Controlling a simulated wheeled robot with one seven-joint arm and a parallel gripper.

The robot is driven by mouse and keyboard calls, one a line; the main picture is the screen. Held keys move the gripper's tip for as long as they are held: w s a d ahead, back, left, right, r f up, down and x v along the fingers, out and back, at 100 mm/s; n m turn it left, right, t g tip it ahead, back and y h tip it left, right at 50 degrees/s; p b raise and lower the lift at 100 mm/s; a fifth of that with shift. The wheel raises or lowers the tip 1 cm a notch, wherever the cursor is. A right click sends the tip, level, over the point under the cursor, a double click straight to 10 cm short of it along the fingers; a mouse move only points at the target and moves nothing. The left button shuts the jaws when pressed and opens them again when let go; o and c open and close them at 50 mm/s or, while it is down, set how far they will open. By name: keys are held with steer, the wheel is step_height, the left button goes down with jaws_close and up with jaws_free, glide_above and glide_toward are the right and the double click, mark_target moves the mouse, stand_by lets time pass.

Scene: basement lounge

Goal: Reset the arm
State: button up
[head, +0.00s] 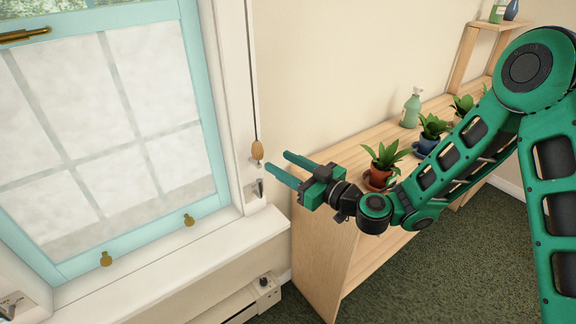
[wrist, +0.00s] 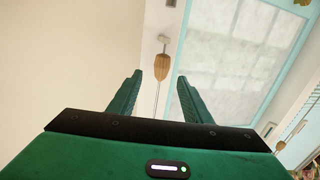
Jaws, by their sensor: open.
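My gripper (head: 287,166) is open and empty at the end of my green arm, with its fingers pointing left toward the window frame. In the wrist view, the two fingers of my gripper (wrist: 158,88) stand apart with a gap between them. A wooden cord pull (head: 257,150) hangs on a cord beside the window, just left of the fingertips in the head view. In the wrist view the wooden pull (wrist: 161,67) shows beyond the gap between the fingers, with no finger seen closed on it.
A light blue window (head: 215,160) with a white sill (head: 215,250) fills the left. A wooden shelf (head: 325,240) stands below my arm, bearing a potted plant (head: 379,172), another plant (head: 429,127) and a green bottle (head: 411,108). A heater (head: 240,300) sits under the sill.

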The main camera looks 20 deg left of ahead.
steer(key=shift+s+d, duration=0.2)
steer(key=shift+d, duration=0.25)
steer(key=s+d+f+m+g+h, duration=0.15)
steer(key=d+h, duration=0.25)
steer(key=d, duration=0.9)
steer(key=s+d+m+g+h, duration=0.15)
steer(key=d+h, duration=0.25)
steer(key=d, duration=0.9)
steer(key=d+f+m+h, duration=0.1)
steer(key=d+m+h, duration=0.3)
steer(key=d, duration=1)
steer(key=s+d+r+m+g+h, duration=0.2)
steer(key=s+d+m+h, duration=0.2)
steer(key=s+d, duration=0.7)
steer(key=s+d+r+m+g, duration=0.2)
steer(key=s+d+m, duration=0.6)
steer(key=s, duration=0.5)
steer(key=shift+s+d+r+m+g, duration=0.2)
steer(key=shift+d+r+m+g, duration=0.1)
steer(key=shift+d+r, duration=0.3)
